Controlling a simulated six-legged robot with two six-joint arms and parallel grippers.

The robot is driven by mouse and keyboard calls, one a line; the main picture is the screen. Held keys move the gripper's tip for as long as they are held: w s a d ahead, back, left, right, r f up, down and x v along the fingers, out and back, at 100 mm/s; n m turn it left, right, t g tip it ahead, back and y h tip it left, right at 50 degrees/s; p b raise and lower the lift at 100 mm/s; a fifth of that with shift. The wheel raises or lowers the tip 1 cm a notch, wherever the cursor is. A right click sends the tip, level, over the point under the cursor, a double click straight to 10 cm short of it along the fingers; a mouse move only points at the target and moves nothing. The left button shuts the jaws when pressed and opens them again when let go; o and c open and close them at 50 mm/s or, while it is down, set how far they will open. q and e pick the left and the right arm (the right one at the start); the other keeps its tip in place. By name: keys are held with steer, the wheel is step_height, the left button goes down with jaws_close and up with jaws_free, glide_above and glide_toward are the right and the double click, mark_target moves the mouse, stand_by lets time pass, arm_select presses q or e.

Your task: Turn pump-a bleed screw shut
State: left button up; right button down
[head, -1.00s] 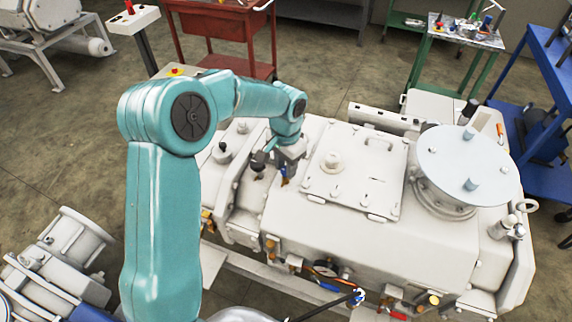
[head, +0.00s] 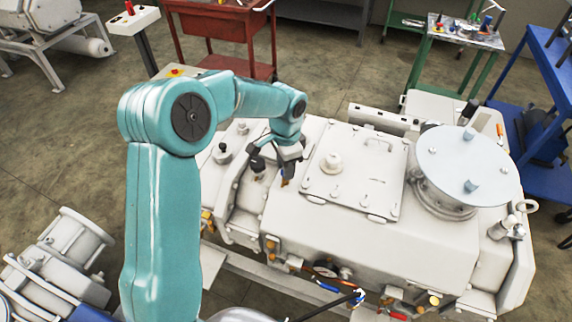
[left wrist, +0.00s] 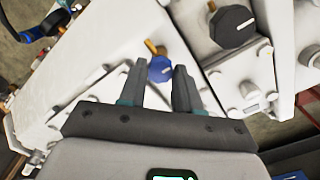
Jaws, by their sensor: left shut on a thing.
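The bleed screw appears as a small blue knob (left wrist: 161,69) with a white mark and a brass stem, on the pale pump housing. My left gripper (left wrist: 162,72) points down at it, with one dark finger on each side, shut on the knob. In the head view my left gripper (head: 287,168) is over the housing, left of the square cover plate, and largely hides the knob. A brass bit shows just below the fingertips. I cannot read any label naming the pump. My right gripper is not in view.
A larger black knob (left wrist: 232,26) stands close by on the housing. The bolted cover plate (head: 352,172) and a round flange lid (head: 468,160) are to the right. A red cart (head: 215,25) stands behind.

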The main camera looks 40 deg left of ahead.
arm_select(q)
steer(key=o, duration=1.1)
steer(key=shift+c, duration=0.2)
steer(key=shift+r, duration=0.1)
step_height(320, 180, up, 16)
steer(key=shift+s+r, duration=0.1)
